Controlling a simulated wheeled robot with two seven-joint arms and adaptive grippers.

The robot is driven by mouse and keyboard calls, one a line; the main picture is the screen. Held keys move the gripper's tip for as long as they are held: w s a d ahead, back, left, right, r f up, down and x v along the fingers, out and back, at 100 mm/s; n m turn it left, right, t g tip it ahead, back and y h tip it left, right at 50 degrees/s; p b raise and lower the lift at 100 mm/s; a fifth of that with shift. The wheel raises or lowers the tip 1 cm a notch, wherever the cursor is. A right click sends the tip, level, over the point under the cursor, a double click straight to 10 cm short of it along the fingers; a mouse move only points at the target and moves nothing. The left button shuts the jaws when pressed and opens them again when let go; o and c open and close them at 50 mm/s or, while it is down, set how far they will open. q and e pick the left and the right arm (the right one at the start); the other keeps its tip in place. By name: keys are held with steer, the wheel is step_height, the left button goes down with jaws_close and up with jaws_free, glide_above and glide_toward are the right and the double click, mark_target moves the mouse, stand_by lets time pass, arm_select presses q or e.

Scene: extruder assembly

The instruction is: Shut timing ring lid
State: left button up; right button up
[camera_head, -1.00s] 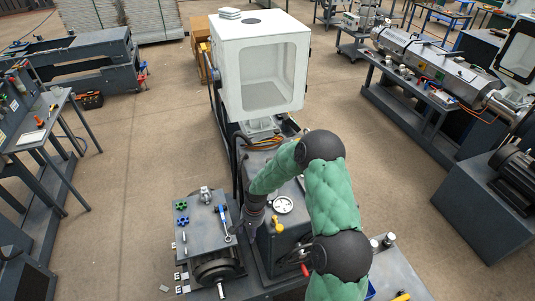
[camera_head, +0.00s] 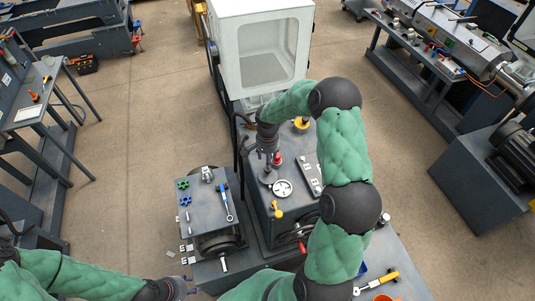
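I cannot tell for certain which part is the timing ring lid. A white box-shaped cover with a large window (camera_head: 262,50) stands upright at the back of the central machine. The grey machine block (camera_head: 262,205) in front of it carries a round white dial (camera_head: 282,188). My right gripper (camera_head: 268,166) points down above the block's top, behind the dial and beside a small red part (camera_head: 276,160); its fingers are too small to read.
A small table (camera_head: 207,225) left of the block holds green and blue knobs and a blue-handled wrench (camera_head: 226,203). A yellow-handled tool (camera_head: 377,282) lies on the surface at bottom right. Open floor lies left of the machine.

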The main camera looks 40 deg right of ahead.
mark_target(268, 174)
steer(key=f, duration=0.1)
steer(key=f+b, duration=0.1)
steer(key=f, duration=0.1)
steer(key=shift+w+d+f, duration=0.15)
steer(key=shift+w, duration=0.05)
steer(key=shift+s+f, duration=0.15)
steer(key=shift+f, duration=0.55)
steer(key=shift+f+b, duration=0.4)
steer(key=shift+f, duration=0.55)
steer(key=shift+f+b, duration=0.15)
steer(key=shift+b, duration=0.3)
steer(key=c, duration=0.7)
